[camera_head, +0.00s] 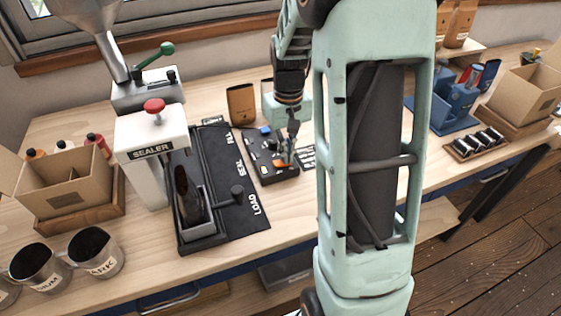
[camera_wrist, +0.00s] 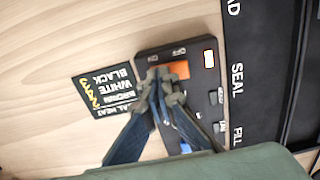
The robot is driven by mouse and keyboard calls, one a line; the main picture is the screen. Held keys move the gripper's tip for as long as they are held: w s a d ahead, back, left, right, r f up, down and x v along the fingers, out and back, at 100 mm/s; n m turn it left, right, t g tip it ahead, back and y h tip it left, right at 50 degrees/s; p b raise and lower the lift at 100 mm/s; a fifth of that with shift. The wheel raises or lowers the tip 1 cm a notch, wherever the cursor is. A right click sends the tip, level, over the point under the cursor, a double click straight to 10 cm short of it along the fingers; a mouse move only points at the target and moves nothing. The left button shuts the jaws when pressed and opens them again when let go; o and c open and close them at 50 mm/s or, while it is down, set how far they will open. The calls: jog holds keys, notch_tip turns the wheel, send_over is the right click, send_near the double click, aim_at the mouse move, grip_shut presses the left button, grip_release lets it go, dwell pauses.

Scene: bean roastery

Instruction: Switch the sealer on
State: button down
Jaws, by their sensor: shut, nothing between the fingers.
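The sealer (camera_head: 150,150) is a white unit with a red knob on top, left of centre in the head view. A small black control panel (camera_head: 272,172) lies on the bench to its right. My gripper (camera_head: 291,157) points down over the panel. In the wrist view its closed fingertips (camera_wrist: 164,84) are empty beside the orange switch and partly overlap it. I cannot tell whether they touch it.
A card (camera_wrist: 104,92) with heat settings lies beside the panel. A black track (camera_head: 228,165) marked LOAD, SEAL and FILL runs between sealer and panel, with a dark bag (camera_head: 187,197) in a carriage. A brown pouch (camera_head: 241,104) stands behind the panel.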

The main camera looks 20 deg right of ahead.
jog(key=shift+r+p, duration=2.65)
jog(key=shift+r, duration=0.9)
